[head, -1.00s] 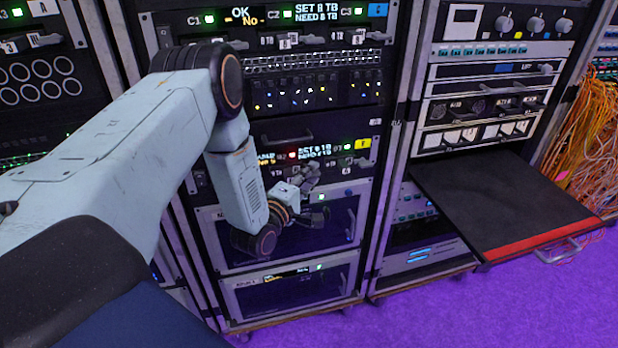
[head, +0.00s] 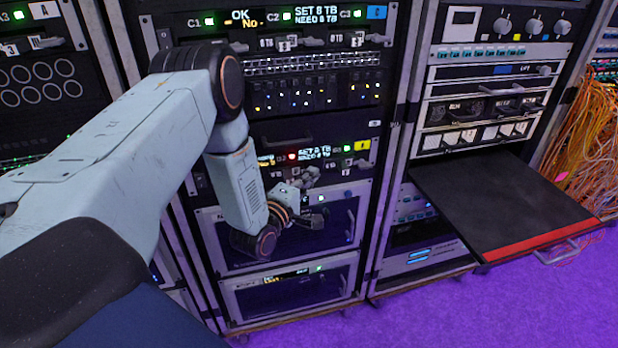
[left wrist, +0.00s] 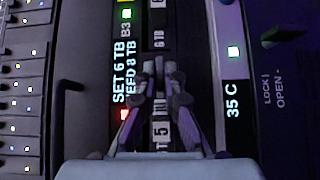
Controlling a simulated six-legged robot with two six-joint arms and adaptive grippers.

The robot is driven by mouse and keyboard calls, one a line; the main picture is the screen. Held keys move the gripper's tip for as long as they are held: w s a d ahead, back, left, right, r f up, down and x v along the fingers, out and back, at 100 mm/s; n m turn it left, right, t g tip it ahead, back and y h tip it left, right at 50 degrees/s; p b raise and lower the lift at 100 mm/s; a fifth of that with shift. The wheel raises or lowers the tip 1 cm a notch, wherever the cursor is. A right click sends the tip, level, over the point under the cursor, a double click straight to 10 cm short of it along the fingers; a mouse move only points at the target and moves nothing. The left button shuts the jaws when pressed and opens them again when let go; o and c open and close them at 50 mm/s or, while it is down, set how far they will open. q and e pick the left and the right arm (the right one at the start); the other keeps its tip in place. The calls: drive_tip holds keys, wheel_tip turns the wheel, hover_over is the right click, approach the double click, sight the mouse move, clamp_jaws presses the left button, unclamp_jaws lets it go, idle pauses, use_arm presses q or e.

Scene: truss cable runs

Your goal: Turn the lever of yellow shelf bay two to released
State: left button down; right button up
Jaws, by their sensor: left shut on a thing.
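The yellow shelf is the row with the yellow label (head: 362,146) in the middle rack, low in the head view. It has a red light (head: 292,156) beside a lit display (head: 314,153). My left gripper (head: 308,176) is at the front of this row. In the left wrist view its fingers (left wrist: 160,72) are closed together on a small lever, mostly hidden between the fingertips. A display reading SET 6 TB (left wrist: 123,62) runs alongside, with a red light (left wrist: 124,114) and a green light (left wrist: 127,13). The lever's angle cannot be told. My right gripper is not in view.
A blue-labelled row (head: 376,12) with similar levers is above. A dark glass-fronted unit (head: 335,225) lies below the gripper. A black pull-out shelf (head: 500,205) with a red edge juts out at right. Orange cables (head: 590,140) hang at the far right.

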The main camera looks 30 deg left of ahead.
use_arm(q)
drive_tip(key=shift+w+d+r+m+g+y+p, duration=0.15)
drive_tip(key=shift+m+g+y+p, duration=0.7)
drive_tip(key=shift+m+g+p, duration=1)
drive_tip(key=shift+w+d+r+m+g+y+p, duration=0.15)
drive_tip(key=shift+m+g+y+p, duration=0.8)
drive_tip(key=shift+g+p, duration=1.6)
drive_tip(key=shift+w+d+r+m+g+y+p, duration=0.15)
drive_tip(key=shift+m+g+y+p, duration=0.55)
drive_tip(key=shift+m+g+p, duration=1.5)
drive_tip(key=shift+s+n+t+p, duration=0.1)
drive_tip(key=shift+n+t+p, duration=0.4)
drive_tip(key=shift+p, duration=0.05)
drive_tip(key=c, duration=1.5)
unclamp_jaws()
drive_tip(key=shift+r, duration=0.1)
drive_tip(key=shift+o, duration=0.2)
drive_tip(key=shift+r, duration=0.1)
drive_tip(key=v, duration=1.1)
drive_tip(key=shift+d+r, duration=0.2)
drive_tip(key=shift+d, duration=0.2)
drive_tip(key=shift+s, duration=0.15)
